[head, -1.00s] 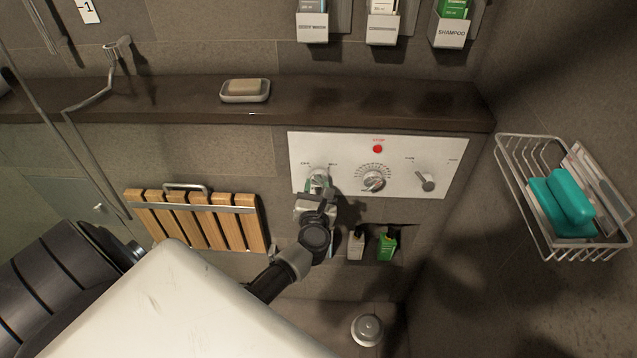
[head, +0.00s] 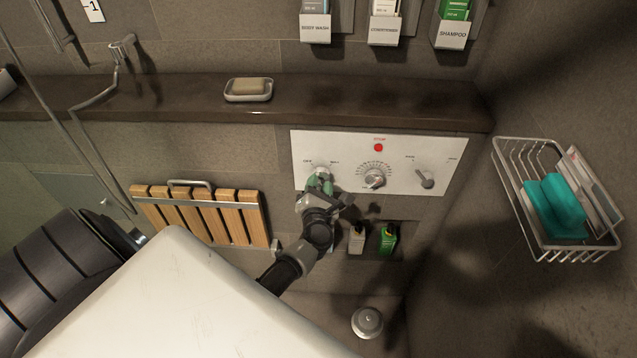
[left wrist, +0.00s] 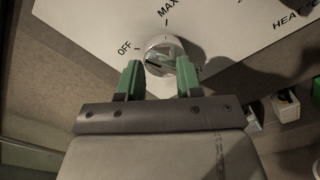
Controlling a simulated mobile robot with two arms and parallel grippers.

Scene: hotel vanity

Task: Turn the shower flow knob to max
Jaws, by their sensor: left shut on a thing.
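The white control panel (head: 400,186) is on the wall below the dark shelf. The flow knob (head: 322,171) is at its left, with marks on either side; it also shows as a round silver knob (left wrist: 163,52) in the left wrist view, where OFF and MAX can be read. My left gripper (head: 319,183) has its green fingertips on either side of this knob and is shut on it. The fingers hide part of the knob in the head view, and I cannot tell its exact setting. My right gripper is not in view.
The panel also carries a middle dial (head: 374,178), a right knob (head: 427,180) and a red button (head: 378,147). Two small bottles (head: 388,238) stand below it. A slatted wooden seat (head: 200,217) is left, a wire basket (head: 520,222) right. A soap dish (head: 248,96) sits on the shelf.

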